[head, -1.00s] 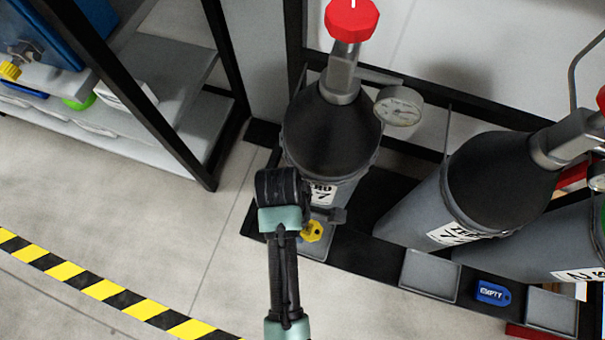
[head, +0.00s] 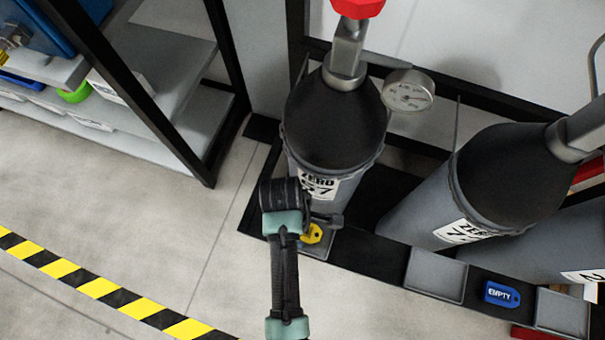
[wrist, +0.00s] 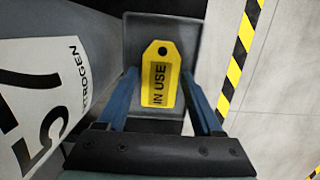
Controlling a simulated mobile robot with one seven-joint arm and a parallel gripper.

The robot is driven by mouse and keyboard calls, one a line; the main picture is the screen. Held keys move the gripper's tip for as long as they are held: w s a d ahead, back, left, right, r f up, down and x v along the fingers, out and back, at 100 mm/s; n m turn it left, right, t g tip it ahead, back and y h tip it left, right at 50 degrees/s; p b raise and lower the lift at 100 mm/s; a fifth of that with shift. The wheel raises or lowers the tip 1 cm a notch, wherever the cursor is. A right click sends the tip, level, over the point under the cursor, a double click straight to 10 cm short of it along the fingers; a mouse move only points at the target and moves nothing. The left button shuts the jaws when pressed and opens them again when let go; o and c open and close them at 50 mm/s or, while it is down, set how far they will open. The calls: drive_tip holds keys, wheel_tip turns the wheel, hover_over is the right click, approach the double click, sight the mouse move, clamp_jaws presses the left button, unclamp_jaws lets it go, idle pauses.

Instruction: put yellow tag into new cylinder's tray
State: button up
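The yellow tag (wrist: 161,75), marked IN USE, lies face-up between the blue fingertips of my gripper (wrist: 160,72), which sit close against its two long sides. The tag is over the grey tray (wrist: 145,26) in the wrist view; I cannot tell whether it touches the tray floor. In the head view the tag (head: 312,234) shows just beyond my gripper, partly hidden, above the tray (head: 318,251) at the foot of the left grey cylinder (head: 352,192). That cylinder's white label also shows in the wrist view (wrist: 40,90).
A second grey cylinder (head: 432,212) stands to the right, with an empty tray (head: 436,276) in front. A blue EMPTY tag (head: 501,294) lies beside another tray (head: 562,312). A shelf (head: 165,60) stands at the left. The floor (head: 130,210) is clear up to yellow-black tape (head: 100,287).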

wheel_tip(320, 180, up, 12)
drive_tip(key=a+p, duration=0.1)
drive_tip(key=p, duration=0.3)
drive_tip(key=shift+w+a+p, duration=0.3)
drive_tip(key=shift+a+p, duration=0.05)
idle(0.5)
